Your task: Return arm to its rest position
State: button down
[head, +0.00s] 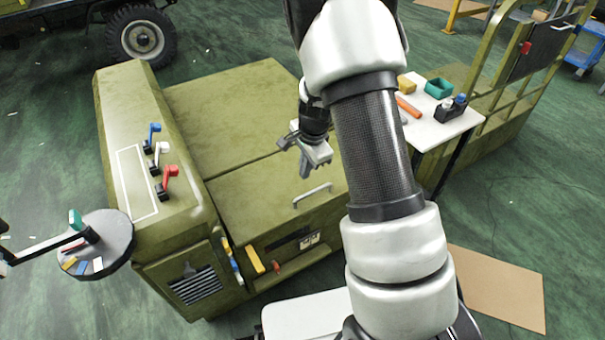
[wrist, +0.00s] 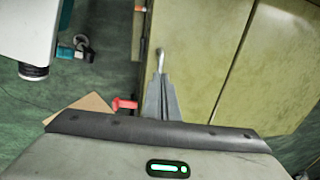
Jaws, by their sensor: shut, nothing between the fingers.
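My gripper (head: 306,168) hangs from my arm above the olive-green chassis (head: 240,190), close to its flat top lid and behind the metal bar handle (head: 312,195). In the wrist view my gripper (wrist: 161,88) has its grey fingers together with nothing between them. My large white and black arm links fill the middle right of the head view and hide part of the chassis's right side. I cannot tell the exact height of the fingers above the lid.
Blue, white and red levers (head: 168,182) stand on the chassis's left ledge. A round grey tray (head: 107,262) with small parts is at left. A white table (head: 432,128) with a green bin (head: 438,88) stands at right. Cardboard (head: 500,287) lies on the floor.

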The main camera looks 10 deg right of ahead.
jog(key=s+a+r+n+t+y, duration=0.1)
jog(key=s+r+n, duration=0.3)
jog(key=r, duration=0.7)
jog(key=s+a+r+n+t, duration=0.1)
jog(key=s+a+r+n, duration=0.3)
jog(key=r, duration=0.7)
jog(key=s+d+r+n+t+h, duration=0.1)
jog(key=s+d+r+n, duration=0.2)
jog(key=s, duration=0.6)
jog(key=s+d+r+n+t+h, duration=0.1)
jog(key=s+r+n, duration=0.3)
jog(key=s, duration=0.5)
notch_tip(320, 180, up, 16)
jog(key=p, duration=1.5)
jog(key=shift+r+m, duration=0.15)
jog(key=shift+m, duration=0.15)
